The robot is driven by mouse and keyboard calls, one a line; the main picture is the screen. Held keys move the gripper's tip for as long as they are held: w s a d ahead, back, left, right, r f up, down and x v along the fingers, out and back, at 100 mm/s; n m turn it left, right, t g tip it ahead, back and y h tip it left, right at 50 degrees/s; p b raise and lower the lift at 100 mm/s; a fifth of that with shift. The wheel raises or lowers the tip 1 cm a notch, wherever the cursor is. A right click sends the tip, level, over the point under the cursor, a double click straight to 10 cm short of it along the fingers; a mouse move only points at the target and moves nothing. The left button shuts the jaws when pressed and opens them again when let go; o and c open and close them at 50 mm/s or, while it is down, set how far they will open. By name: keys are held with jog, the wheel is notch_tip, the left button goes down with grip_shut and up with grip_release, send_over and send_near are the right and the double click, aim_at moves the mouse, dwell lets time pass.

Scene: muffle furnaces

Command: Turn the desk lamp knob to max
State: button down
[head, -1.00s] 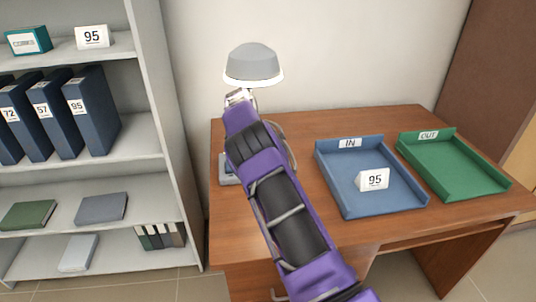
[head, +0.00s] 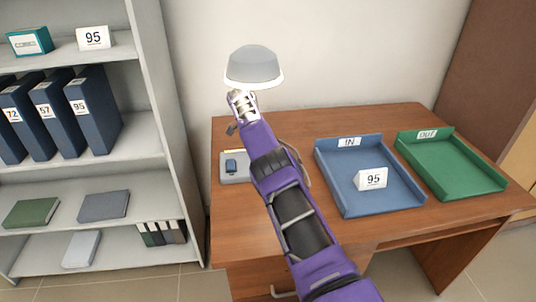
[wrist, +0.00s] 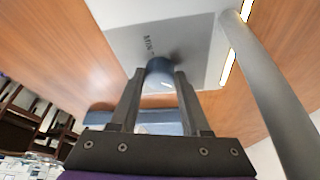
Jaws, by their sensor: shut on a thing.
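The desk lamp has a grey shade (head: 254,66) with a bright lower rim. Its light grey base (head: 226,178) sits on the desk's left end, and a small blue part shows on it. In the wrist view the base plate (wrist: 190,35) carries a "MIN" mark beside the slate-blue, round knob (wrist: 159,74). My gripper (wrist: 160,82) is shut on this knob, one dark finger on each side. The knob's pointer and any MAX mark cannot be made out. In the head view my arm hides the fingers and part of the base.
The lamp pole (wrist: 270,90) stands close to the right of my fingers. On the desk (head: 300,228) are a blue IN tray (head: 335,180) with a "95" card and a green OUT tray (head: 425,165). A shelf (head: 135,60) with binders stands left.

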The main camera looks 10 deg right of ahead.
jog(key=shift+c, duration=1.9)
grip_release()
jog(key=shift+a+f+n+b, duration=0.1)
jog(key=shift+n+b, duration=0.4)
jog(key=shift+b, duration=0.15)
jog(key=shift+n+t+b, duration=0.3)
